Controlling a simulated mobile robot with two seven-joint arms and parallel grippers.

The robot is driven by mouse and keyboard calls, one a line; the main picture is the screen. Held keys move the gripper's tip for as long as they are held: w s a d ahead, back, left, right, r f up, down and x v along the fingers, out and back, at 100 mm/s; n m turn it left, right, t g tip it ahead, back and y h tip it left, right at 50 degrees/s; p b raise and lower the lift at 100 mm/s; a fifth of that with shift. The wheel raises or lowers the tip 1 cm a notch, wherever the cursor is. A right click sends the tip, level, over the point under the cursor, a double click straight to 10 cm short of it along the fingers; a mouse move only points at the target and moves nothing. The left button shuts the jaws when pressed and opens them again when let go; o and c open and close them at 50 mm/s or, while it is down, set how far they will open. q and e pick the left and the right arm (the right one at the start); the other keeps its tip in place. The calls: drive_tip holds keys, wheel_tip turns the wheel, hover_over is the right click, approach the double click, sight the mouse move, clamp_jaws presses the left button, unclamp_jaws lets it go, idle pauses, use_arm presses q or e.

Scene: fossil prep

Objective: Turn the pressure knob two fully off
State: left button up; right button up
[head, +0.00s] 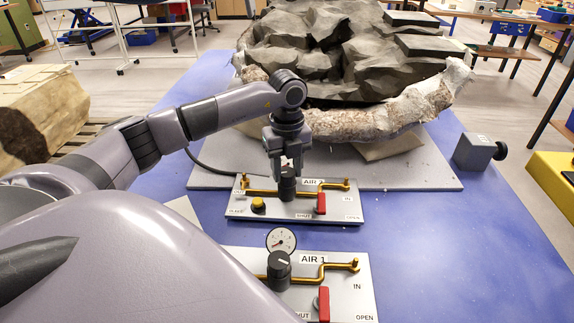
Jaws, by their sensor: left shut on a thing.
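My left gripper (287,172) points down from above and is shut on the top of this knob. The gripper hides the knob's top, so its pointer cannot be read. Any gauge behind it is mostly hidden too. My right gripper is out of view.
The AIR 1 panel (348,275) lies nearer, with a gauge (281,240), a black knob (279,264) and a red lever (324,303). A large fossil block (340,60) stands behind. A grey box with a knob (474,152) sits right. The blue table (440,240) is clear at right.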

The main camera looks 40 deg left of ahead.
sight(287, 172)
use_arm(q)
drive_tip(key=shift+r+n, duration=0.1)
drive_tip(key=shift+n, duration=1)
drive_tip(key=o, duration=1.1)
drive_tip(key=shift+c, duration=0.2)
drive_tip(key=shift+r+b, duration=0.5)
drive_tip(key=shift+r, duration=3.1)
drive_tip(key=shift+f, duration=0.15)
wheel_tip(287, 172, down, 7)
drive_tip(key=shift+p, duration=0.55)
